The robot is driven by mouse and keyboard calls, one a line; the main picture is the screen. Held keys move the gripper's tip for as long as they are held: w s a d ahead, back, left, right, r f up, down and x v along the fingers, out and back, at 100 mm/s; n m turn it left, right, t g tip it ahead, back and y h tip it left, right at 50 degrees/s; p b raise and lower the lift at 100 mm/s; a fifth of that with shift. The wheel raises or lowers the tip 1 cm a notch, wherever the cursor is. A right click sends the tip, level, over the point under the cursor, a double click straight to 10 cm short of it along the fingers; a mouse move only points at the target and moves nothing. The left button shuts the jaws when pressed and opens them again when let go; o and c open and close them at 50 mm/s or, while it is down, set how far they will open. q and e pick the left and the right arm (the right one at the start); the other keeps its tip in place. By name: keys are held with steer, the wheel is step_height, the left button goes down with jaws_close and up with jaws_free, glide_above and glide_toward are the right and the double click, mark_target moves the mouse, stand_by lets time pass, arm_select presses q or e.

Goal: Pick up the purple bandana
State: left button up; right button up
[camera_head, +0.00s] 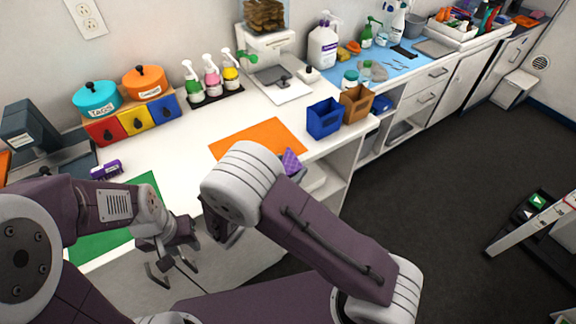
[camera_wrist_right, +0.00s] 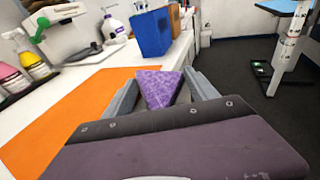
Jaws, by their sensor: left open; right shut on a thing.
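The purple bandana (camera_head: 291,161) shows as a small patterned triangle just past my right arm, at the front edge of the white counter near the orange mat. In the right wrist view the bandana (camera_wrist_right: 158,88) is between the two grey fingers of my right gripper (camera_wrist_right: 160,80), which is shut on it. In the head view my right arm hides that gripper. My left gripper (camera_head: 172,268) is open and empty, in front of the counter's front edge near the green mat.
The orange mat (camera_head: 258,138) is bare. Blue (camera_head: 324,118) and brown (camera_head: 356,103) bins stand at the counter's right end. Pump bottles (camera_head: 212,76) and coloured drawers (camera_head: 133,118) line the back. A small purple item (camera_head: 106,169) lies near the green mat (camera_head: 103,241).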

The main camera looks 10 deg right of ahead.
step_height(320, 180, up, 10)
steer(key=shift+f+p, duration=0.1)
steer(key=shift+p, duration=0.85)
arm_select(q)
steer(key=shift+r, duration=0.9)
steer(key=shift+a, duration=0.1)
arm_select(e)
steer(key=shift+a, duration=0.1)
